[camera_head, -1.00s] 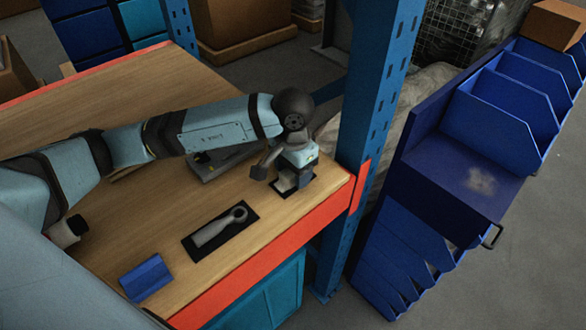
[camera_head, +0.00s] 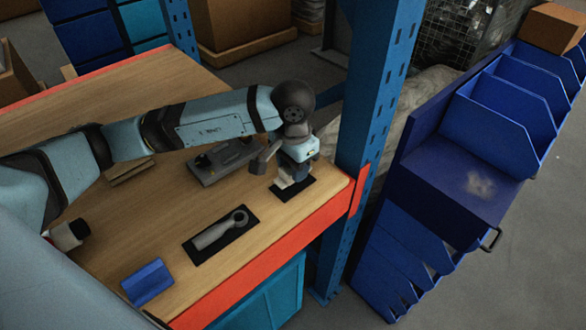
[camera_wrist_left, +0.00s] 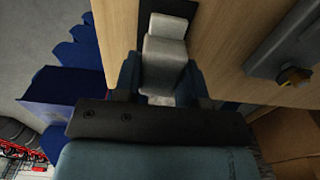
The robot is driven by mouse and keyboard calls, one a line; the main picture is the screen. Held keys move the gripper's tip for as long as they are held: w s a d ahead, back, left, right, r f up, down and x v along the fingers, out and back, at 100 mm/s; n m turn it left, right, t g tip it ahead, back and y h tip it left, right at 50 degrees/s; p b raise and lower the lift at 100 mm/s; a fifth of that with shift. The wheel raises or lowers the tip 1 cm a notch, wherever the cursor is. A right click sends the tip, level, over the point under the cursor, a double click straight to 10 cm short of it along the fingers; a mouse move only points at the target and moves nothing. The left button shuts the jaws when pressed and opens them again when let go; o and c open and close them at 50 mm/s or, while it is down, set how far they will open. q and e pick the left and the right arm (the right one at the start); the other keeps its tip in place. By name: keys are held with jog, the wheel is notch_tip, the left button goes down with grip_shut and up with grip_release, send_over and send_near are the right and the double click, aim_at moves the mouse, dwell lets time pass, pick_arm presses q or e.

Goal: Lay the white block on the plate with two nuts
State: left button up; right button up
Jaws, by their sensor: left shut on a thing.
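The white block (camera_head: 285,182) is between the fingers of my left gripper (camera_head: 289,174), near the table's right corner. In the left wrist view the pale block (camera_wrist_left: 163,62) sits between the two dark fingers of my left gripper (camera_wrist_left: 160,88), which is shut on it. The block is over a black mat (camera_head: 305,189); I cannot tell whether they touch. My right gripper is not visible.
A grey rod-like part (camera_head: 218,233) lies on another black mat (camera_head: 197,257). A blue block (camera_head: 147,281) is at the table's front edge. A small wooden piece (camera_head: 130,172) lies under my forearm. A blue rack post (camera_head: 372,100) stands close to the right corner.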

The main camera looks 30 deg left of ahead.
pick_arm(q)
jog(key=shift+r+p, duration=0.45)
jog(key=shift+r, duration=1.75)
jog(key=shift+a, duration=0.1)
